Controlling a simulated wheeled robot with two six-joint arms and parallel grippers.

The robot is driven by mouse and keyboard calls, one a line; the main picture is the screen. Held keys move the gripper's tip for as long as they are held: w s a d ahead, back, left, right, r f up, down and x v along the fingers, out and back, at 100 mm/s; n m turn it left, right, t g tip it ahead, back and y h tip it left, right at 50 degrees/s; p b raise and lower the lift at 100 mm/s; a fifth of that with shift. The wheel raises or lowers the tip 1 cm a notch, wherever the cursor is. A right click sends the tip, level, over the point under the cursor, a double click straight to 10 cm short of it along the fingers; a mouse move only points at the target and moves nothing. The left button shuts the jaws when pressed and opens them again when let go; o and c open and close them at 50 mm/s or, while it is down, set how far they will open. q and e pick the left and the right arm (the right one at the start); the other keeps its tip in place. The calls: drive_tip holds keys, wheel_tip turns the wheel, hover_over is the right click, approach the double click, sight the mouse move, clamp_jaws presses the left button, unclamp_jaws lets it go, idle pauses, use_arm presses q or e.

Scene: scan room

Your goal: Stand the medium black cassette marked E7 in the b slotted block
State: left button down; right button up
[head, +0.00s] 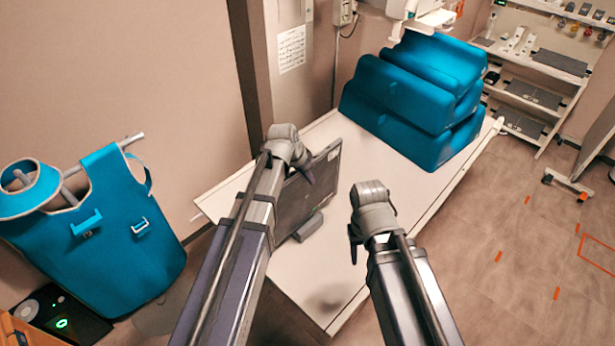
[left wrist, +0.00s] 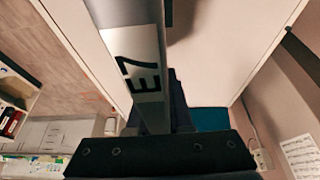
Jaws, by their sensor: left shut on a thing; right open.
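The black cassette (head: 312,190) is a dark flat plate standing on edge over the white table, partly behind my left arm. Its edge with the E7 label shows large in the left wrist view (left wrist: 138,72). My left gripper (head: 304,168) is shut on the cassette near its upper edge. A small grey block (head: 308,227) is at the cassette's lower edge; its marking is not readable, and I cannot tell whether the cassette sits in its slot. My right gripper (head: 354,240) is open and empty above the table, to the right of the block.
The white table (head: 345,265) has bare surface around the block. Stacked blue cushions (head: 415,95) stand at its far end. A blue apron (head: 105,225) hangs at the left. Shelves (head: 535,75) stand at the back right, with open floor before them.

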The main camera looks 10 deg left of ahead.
sight(300, 174)
use_arm(q)
drive_tip(key=shift+f+b, duration=1.7)
drive_tip(key=shift+f, duration=0.1)
drive_tip(key=c, duration=0.7)
unclamp_jaws()
drive_tip(key=shift+c, duration=0.2)
drive_tip(key=shift+r, duration=0.1)
drive_tip(key=p+v, duration=0.7)
drive_tip(key=shift+s+a+r, duration=0.15)
drive_tip(key=shift+s+r, duration=0.1)
drive_tip(key=shift+r, duration=0.05)
